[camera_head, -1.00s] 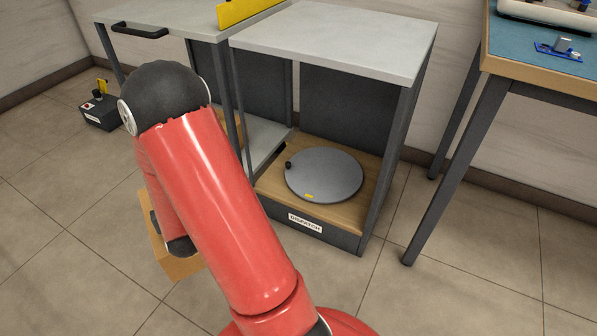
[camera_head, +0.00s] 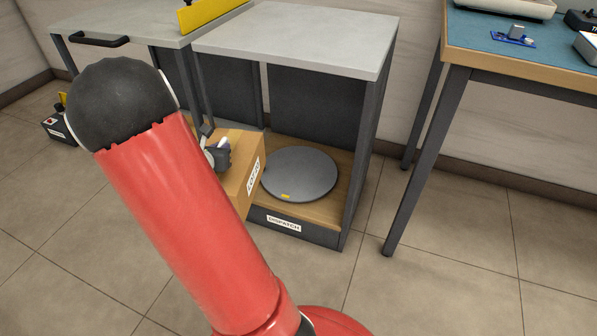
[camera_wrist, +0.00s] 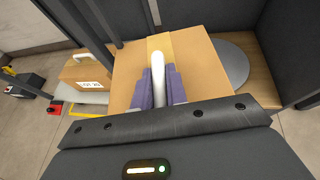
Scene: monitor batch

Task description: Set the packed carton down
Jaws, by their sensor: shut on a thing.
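The packed carton (camera_head: 238,178) is a brown box with a white label on its side and a white handle on top. It also fills the middle of the wrist view (camera_wrist: 128,75). My gripper (camera_head: 217,155) is shut on its handle, with the purple fingers (camera_wrist: 158,88) on either side of it. The carton is at the front left of the dispatch bay, its right side near the round grey plate (camera_head: 301,174) and hiding that plate's left edge in the head view. I cannot tell whether they touch. The visible top of the plate is bare.
The bay has a wooden floor (camera_head: 322,212), dark side posts (camera_head: 359,150) and a grey top (camera_head: 300,35) above. Another labelled carton (camera_wrist: 88,72) sits to the left in the wrist view. A blue-topped table (camera_head: 500,50) stands at the right.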

